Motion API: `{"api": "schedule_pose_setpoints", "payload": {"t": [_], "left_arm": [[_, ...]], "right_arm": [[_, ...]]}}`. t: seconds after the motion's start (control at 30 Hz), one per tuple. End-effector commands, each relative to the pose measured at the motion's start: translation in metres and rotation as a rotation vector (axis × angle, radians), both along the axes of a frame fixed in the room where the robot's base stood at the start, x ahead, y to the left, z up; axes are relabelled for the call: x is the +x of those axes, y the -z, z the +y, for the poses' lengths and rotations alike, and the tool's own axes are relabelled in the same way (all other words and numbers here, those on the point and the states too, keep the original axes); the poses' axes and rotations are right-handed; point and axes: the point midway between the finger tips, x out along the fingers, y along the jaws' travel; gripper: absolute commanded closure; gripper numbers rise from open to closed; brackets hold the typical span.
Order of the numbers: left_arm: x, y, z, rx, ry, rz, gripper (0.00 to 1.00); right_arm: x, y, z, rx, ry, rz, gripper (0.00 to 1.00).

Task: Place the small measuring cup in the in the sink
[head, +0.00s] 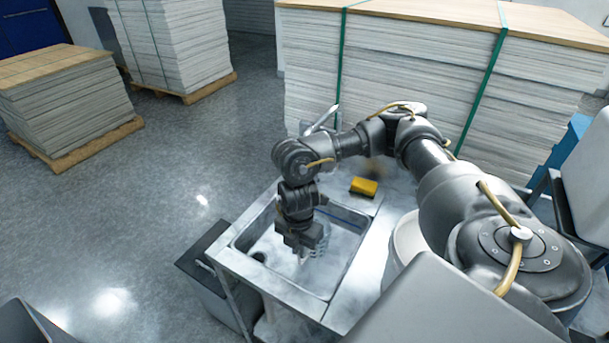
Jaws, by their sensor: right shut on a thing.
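The metal sink (290,278) is set in a light counter at the centre of the head view. My right gripper (304,248) reaches down over the basin. It is shut on the small measuring cup (320,246), a clear, ridged cup that shows just right of and below the fingers. The gripper hides part of the cup. I cannot tell whether the cup touches the basin floor. My left gripper is not in view.
A yellow sponge (364,186) lies on the counter behind the sink. A faucet (322,121) stands at the back. A dark bin (213,275) stands left of the counter. Strapped sheet stacks (420,70) rise behind; the floor at left is open.

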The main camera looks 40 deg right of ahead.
Motion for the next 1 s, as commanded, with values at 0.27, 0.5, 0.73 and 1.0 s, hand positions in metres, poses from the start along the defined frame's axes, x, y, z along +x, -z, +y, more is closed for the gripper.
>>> {"api": "schedule_pose_setpoints", "payload": {"t": [0.27, 0.5, 0.73, 1.0], "left_arm": [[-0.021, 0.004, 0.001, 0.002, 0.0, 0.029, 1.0], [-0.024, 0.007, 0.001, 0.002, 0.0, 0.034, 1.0], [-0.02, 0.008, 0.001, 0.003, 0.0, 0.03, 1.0], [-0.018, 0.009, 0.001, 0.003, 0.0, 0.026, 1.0]], "right_arm": [[-0.001, 0.013, -0.01, 0.002, -0.001, -0.002, 1.0], [-0.004, 0.037, -0.015, 0.001, 0.0, 0.003, 1.0], [-0.003, 0.05, -0.015, 0.0, -0.001, -0.001, 1.0], [-0.003, 0.052, -0.015, 0.0, -0.002, -0.001, 1.0]]}}
